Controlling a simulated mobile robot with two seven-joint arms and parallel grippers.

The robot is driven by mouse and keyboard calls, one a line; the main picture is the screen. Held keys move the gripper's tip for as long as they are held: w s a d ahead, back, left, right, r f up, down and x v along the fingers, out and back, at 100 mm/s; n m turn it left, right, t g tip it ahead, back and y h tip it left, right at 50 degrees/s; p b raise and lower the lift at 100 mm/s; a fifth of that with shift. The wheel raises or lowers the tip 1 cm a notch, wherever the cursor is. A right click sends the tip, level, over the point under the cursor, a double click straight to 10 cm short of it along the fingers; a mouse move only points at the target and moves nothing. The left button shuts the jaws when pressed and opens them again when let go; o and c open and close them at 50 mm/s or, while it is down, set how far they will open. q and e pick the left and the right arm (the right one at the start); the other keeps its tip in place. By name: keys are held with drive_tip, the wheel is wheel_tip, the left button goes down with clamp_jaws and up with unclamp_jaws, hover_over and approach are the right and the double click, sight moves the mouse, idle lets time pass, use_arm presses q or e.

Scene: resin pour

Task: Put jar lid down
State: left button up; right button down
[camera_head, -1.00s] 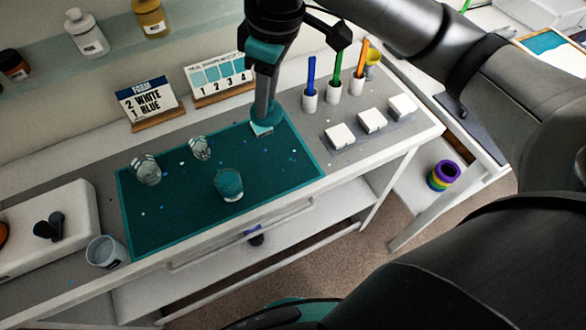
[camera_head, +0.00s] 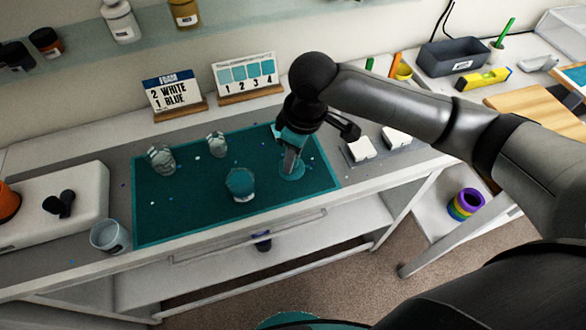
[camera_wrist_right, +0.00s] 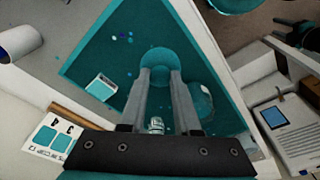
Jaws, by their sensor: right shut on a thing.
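The jar lid (camera_head: 291,171) is a flat, round teal disc low over the right part of the teal mat (camera_head: 165,222). I cannot tell whether it touches the mat. My right gripper (camera_head: 290,163) points down and is shut on it. In the right wrist view the lid (camera_wrist_right: 166,60) sits between the two grey fingertips. A jar with teal contents (camera_head: 240,185) stands open on the mat, left of the lid and apart from it. My left gripper is not seen in the head view.
Two clear glasses (camera_head: 161,158) (camera_head: 217,145) stand at the mat's back left. A cup (camera_head: 107,236) stands beyond its left edge, near a white device (camera_head: 88,190). A small teal-topped block (camera_wrist_right: 101,87) lies near the lid. White blocks (camera_head: 360,147) sit to the right. The mat's front right is clear.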

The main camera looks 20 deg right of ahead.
sight(300, 170)
wheel_tip(300, 170, down, 4)
drive_tip(key=shift+f+b, duration=0.15)
drive_tip(key=shift+b, duration=0.3)
drive_tip(key=c, duration=0.6)
unclamp_jaws()
drive_tip(key=shift+f, duration=0.1)
drive_tip(key=r, duration=0.4)
drive_tip(key=d+r+p, duration=0.1)
drive_tip(key=r, duration=0.3)
drive_tip(key=s+r+p, duration=0.1)
drive_tip(key=r, duration=0.3)
drive_tip(key=shift+s+d+r, duration=0.1)
drive_tip(key=shift+d, duration=0.1)
